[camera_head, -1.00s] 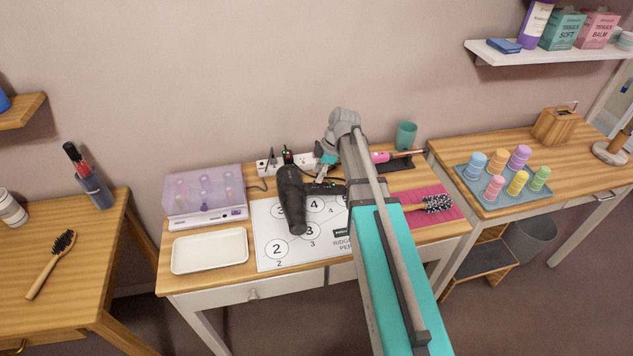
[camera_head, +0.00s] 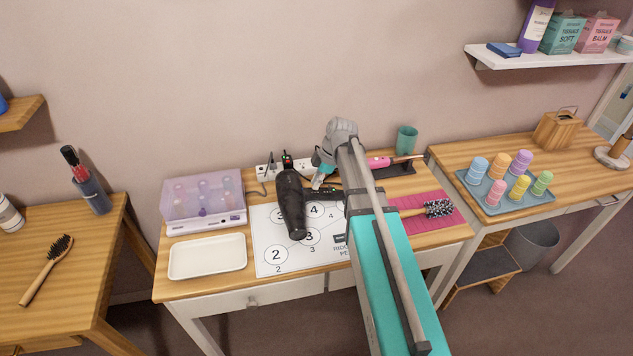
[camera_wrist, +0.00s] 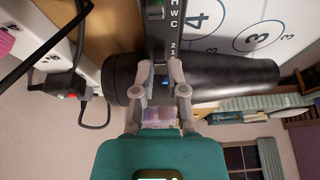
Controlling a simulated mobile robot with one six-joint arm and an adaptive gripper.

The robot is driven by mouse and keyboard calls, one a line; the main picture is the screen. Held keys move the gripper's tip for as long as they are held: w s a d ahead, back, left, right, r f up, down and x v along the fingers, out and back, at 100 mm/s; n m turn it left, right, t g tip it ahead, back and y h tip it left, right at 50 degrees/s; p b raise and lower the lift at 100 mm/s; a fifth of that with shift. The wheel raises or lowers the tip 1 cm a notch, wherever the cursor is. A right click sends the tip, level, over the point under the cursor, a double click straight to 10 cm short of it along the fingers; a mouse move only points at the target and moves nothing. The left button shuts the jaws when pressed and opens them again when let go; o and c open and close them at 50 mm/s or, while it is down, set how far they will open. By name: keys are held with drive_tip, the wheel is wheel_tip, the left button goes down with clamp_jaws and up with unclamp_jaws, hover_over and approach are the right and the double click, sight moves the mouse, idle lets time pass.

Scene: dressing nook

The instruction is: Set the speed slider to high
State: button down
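The black hair dryer (camera_head: 290,205) lies on the numbered white mat, its handle (camera_head: 325,193) pointing right. In the wrist view its dark barrel (camera_wrist: 225,78) runs across, and the handle (camera_wrist: 163,40) comes down from the top with the letters H, W, C and the numbers 2 and 1. A small blue part (camera_wrist: 165,84), perhaps the speed slider, shows between my fingers. My gripper (camera_wrist: 161,72) has its fingertips apart, one on each side of the control strip near the barrel. Whether they touch it I cannot tell. In the head view my gripper (camera_head: 318,180) is partly hidden by my arm.
A power strip (camera_head: 267,170) with plugs and cords is behind the dryer. A cream tray (camera_head: 208,257) and a lilac box (camera_head: 203,198) are left.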

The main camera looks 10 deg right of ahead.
drive_tip(key=shift+d, duration=0.1)
drive_tip(key=shift+s+d+f, duration=0.1)
drive_tip(key=shift+d, duration=0.5)
drive_tip(key=c, duration=0.7)
unclamp_jaws()
drive_tip(key=shift+a, duration=0.1)
